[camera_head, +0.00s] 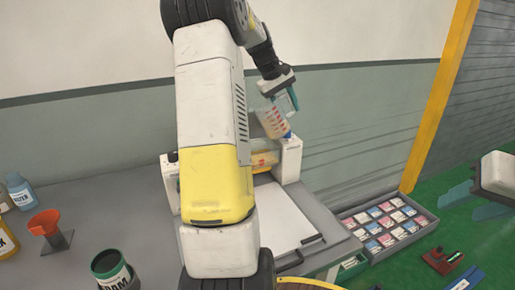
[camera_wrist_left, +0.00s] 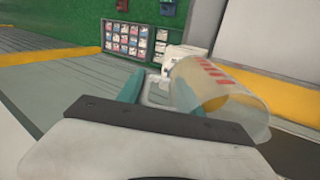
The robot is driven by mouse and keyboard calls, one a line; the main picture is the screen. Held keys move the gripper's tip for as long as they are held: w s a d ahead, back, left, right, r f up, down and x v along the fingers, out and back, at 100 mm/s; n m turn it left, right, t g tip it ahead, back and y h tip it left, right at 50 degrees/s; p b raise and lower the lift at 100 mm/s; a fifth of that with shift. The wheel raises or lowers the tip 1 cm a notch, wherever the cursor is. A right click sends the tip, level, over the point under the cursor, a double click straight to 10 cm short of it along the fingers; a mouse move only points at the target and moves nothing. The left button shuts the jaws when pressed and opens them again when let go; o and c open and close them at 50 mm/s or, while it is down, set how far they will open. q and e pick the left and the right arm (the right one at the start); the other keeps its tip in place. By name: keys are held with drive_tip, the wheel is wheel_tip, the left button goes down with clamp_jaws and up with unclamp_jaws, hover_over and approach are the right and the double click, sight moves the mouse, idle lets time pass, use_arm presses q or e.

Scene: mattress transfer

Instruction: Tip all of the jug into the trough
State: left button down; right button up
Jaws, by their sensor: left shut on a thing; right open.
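A clear jug (camera_head: 271,121) with red markings is held tilted in my left gripper (camera_head: 284,100), above the white machine at the back of the bench. In the left wrist view the jug (camera_wrist_left: 218,98) leans to the right and its handle lies between the teal fingers. What is left inside the jug I cannot tell. Below it, a yellow part (camera_head: 264,161) between the machine's white posts may be the trough; my left arm hides much of it. My right gripper (camera_head: 475,201) is open and empty at the right edge, over the green floor.
A tray of colored packets (camera_head: 385,226) stands right of the white panel (camera_head: 285,222). An orange funnel (camera_head: 44,222), a dark open can (camera_head: 112,271) and bottles (camera_head: 20,192) are on the left. A yellow post (camera_head: 440,95) rises at the right.

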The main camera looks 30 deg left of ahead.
sight(275, 102)
use_arm(q)
drive_tip(key=shift+s+a+f+t+h, duration=0.35)
drive_tip(key=shift+s+a+t+h, duration=0.25)
drive_tip(key=shift+s+a+t, duration=0.15)
drive_tip(key=shift+t, duration=0.25)
drive_tip(key=shift+s+a+r+t+h, duration=0.2)
drive_tip(key=shift+t+h, duration=0.1)
drive_tip(key=shift+h, duration=0.15)
drive_tip(key=shift+s+a+r+t+h, duration=0.1)
drive_tip(key=shift+r+t+h, duration=0.15)
drive_tip(key=shift+h, duration=0.2)
drive_tip(key=shift+s+a+r+t+h, duration=0.15)
drive_tip(key=shift+s+r+t+h, duration=0.1)
drive_tip(key=shift+t+h, duration=0.2)
drive_tip(key=shift+s+r, duration=0.1)
drive_tip(key=shift+r, duration=0.05)
drive_tip(key=shift+a+r+t, duration=0.2)
drive_tip(key=shift+r+t, duration=0.1)
drive_tip(key=shift+t, duration=0.2)
drive_tip(key=shift+s+r+h, duration=0.2)
drive_tip(key=shift+r+h, duration=0.05)
drive_tip(key=shift+h, duration=0.2)
drive_tip(key=shift+a+r+t, duration=0.15)
drive_tip(key=shift+t, duration=0.15)
drive_tip(key=shift+s, duration=0.1)
